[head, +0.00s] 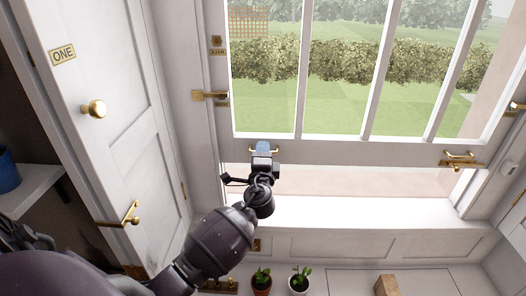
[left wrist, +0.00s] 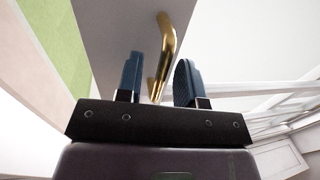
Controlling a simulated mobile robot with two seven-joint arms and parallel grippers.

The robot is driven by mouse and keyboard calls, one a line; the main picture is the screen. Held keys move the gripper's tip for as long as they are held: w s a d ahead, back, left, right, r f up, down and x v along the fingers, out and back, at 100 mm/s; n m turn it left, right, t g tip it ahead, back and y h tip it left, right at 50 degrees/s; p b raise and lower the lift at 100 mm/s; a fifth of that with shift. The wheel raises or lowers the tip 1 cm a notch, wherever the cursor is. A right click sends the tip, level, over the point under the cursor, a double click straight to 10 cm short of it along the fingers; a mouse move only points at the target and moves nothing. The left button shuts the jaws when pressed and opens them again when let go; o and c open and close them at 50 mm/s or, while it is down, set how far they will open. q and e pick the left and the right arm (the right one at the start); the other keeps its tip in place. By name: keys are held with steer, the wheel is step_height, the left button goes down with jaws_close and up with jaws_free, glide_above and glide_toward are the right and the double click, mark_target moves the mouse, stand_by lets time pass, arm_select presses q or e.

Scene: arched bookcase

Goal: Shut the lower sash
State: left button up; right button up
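The white lower sash (head: 350,152) is raised, with an open gap between its bottom rail and the sill (head: 350,212). The rail carries a brass left handle (head: 277,151) and a brass right handle (head: 458,156). My left gripper (head: 263,146) is at the left handle, its blue fingers overlapping it in the head view. In the left wrist view, the fingers of my left gripper (left wrist: 159,80) stand apart. The curved brass handle (left wrist: 167,45) rises between and beyond them; contact cannot be told. My right gripper is not in view.
A white door (head: 130,140) with a brass knob (head: 95,109) and a "ONE" plate (head: 63,55) stands at the left. A brass catch (head: 208,95) is on the window's left frame. Below are potted plants (head: 299,281) and a wooden block (head: 387,286). The sill looks clear.

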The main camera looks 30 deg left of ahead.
arm_select(q)
steer(key=shift+w+a, duration=0.1)
steer(key=shift+w, duration=0.05)
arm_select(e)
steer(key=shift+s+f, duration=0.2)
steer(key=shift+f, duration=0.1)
arm_select(q)
jaws_close()
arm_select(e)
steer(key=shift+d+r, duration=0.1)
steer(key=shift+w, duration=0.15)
arm_select(q)
steer(key=shift+f+b, duration=0.4)
steer(key=shift+f, duration=0.1)
step_height(320, 180, down, 17)
steer(key=b, duration=1.4)
steer(key=shift+f, duration=0.15)
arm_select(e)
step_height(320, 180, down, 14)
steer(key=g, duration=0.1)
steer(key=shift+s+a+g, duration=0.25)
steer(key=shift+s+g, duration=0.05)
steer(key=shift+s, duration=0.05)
